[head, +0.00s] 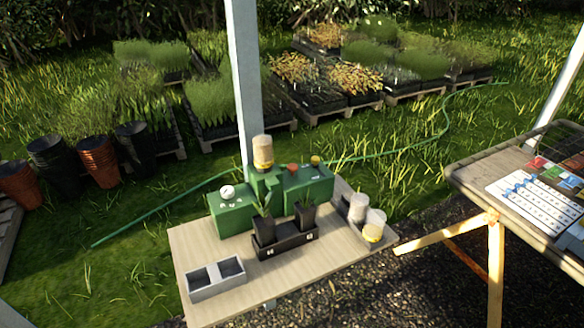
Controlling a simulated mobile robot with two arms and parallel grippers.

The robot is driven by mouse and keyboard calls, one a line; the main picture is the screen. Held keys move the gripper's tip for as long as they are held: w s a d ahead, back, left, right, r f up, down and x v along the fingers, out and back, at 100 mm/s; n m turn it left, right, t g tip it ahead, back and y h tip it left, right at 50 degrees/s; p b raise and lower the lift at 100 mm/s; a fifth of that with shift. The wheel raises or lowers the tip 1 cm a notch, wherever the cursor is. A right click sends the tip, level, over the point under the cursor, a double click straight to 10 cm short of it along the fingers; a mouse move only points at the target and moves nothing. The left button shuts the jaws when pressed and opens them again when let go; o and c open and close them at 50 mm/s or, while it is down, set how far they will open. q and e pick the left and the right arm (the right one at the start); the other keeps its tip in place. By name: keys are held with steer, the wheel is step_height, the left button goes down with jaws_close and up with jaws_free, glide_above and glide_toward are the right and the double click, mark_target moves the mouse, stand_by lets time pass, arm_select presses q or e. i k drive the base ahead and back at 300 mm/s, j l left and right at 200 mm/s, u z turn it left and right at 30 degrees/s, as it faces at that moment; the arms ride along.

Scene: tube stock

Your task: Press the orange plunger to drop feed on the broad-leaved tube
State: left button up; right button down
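A green dispenser (235,215) stands at the back of the wooden table, with a clear hopper (262,150) of tan grains on top. An orange-red plunger cap (293,168) sits on its right block, left of a yellow cap (316,160). Two black plant tubes stand upright in a black holder (284,244) in front of it. Neither of my grippers shows in the head view.
A white round gauge or knob (228,191) is on the dispenser's left block. A grey two-cell tray (215,279) lies front left on the table (190,245). Jars (373,228) stand at the right end. A metal post (245,80) rises behind; a second table (470,185) is right.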

mark_target(292, 168)
steer(key=i+j+z, duration=0.1)
steer(key=j+z, duration=0.3)
steer(key=j, duration=0.9)
